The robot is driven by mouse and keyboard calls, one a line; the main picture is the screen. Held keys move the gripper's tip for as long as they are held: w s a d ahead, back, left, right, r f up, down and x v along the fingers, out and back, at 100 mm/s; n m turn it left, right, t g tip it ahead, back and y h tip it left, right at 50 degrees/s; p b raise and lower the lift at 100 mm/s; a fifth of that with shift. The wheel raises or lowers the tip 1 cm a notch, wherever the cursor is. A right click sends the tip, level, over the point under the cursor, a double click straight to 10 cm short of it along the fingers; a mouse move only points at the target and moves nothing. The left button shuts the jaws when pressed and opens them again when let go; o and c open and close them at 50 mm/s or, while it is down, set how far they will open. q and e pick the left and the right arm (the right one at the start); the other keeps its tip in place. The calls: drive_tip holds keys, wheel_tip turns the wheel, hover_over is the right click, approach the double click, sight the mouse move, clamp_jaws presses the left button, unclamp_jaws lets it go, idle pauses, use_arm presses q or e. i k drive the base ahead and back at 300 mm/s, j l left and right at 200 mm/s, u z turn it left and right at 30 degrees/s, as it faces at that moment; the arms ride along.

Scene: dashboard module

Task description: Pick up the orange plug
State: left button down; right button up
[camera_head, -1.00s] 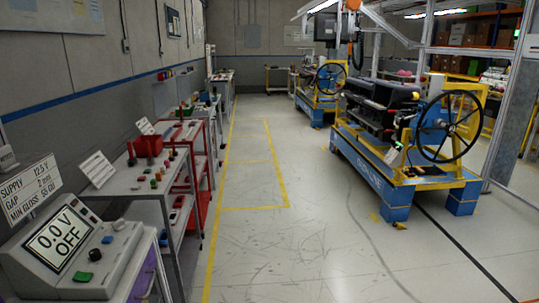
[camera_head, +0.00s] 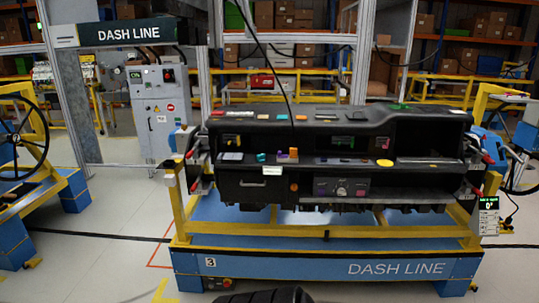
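A black dashboard module (camera_head: 405,135) sits on a blue and yellow stand. A small orange piece (camera_head: 294,154) stands on the dashboard's middle ledge, left of centre; it looks like the orange plug, but it is too small to be sure. A smaller orange spot (camera_head: 294,187) shows on the dashboard's front face just below it.
Several small blue, teal, purple and yellow pieces lie along the ledge. The stand's blue base (camera_head: 325,268) faces me. A handwheel (camera_head: 20,140) on another stand is at the left. A grey control cabinet (camera_head: 155,115) stands behind. Floor is open at lower left.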

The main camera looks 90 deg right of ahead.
sight(294, 150)
drive_tip(key=z, duration=2.95)
